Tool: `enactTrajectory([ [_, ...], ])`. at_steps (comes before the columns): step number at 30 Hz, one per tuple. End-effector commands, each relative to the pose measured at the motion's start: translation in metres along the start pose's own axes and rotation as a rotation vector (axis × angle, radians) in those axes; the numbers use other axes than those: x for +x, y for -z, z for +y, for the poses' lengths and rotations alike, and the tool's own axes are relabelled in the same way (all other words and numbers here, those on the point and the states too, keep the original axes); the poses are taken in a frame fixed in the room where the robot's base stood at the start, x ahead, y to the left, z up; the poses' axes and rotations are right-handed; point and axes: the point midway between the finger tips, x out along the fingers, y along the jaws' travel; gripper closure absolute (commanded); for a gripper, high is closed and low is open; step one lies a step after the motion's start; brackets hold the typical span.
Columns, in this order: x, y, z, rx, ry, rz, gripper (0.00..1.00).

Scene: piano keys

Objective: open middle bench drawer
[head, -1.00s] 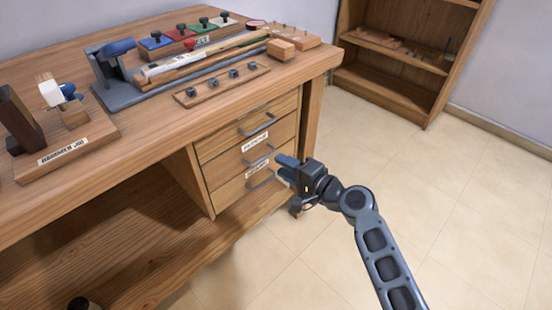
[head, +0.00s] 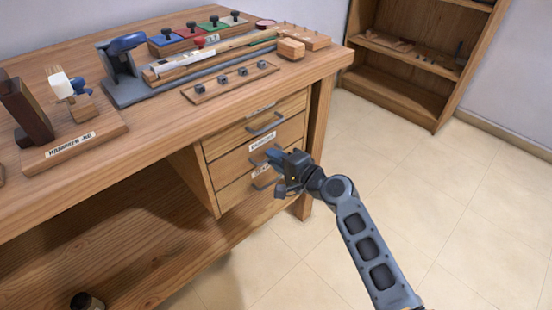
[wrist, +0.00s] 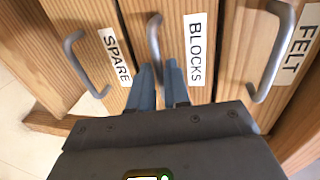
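The bench drawers are stacked under the right end of the wooden bench. The middle drawer (head: 231,165) appears closed. In the wrist view, its front (wrist: 177,30) is labelled BLOCKS and has a grey bar handle (wrist: 154,38). My gripper (head: 272,158) is at this handle and covers most of it in the head view. In the wrist view, my blue fingers (wrist: 159,72) lie on either side of the handle's near part, with only a handle-wide gap; they look shut on it.
The SPARE drawer handle (wrist: 78,62) and FELT drawer handle (wrist: 278,50) flank the middle one. The benchtop (head: 150,130) holds a hammer jig (head: 72,150) and other tools. A wooden shelf (head: 400,95) stands at the back right. The floor (head: 400,170) right of the bench is clear.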

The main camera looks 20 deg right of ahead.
Motion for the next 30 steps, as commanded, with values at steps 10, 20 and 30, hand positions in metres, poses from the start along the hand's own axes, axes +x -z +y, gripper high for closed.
enactTrajectory([
  [10, -0.0002, 0.0001, 0.0003, 0.000, 0.000, 0.000, 1.00],
  [20, -0.0003, 0.0001, 0.0005, 0.000, -0.001, 0.000, 1.00],
  [30, -0.0003, 0.0001, 0.0008, 0.000, -0.001, 0.000, 1.00],
])
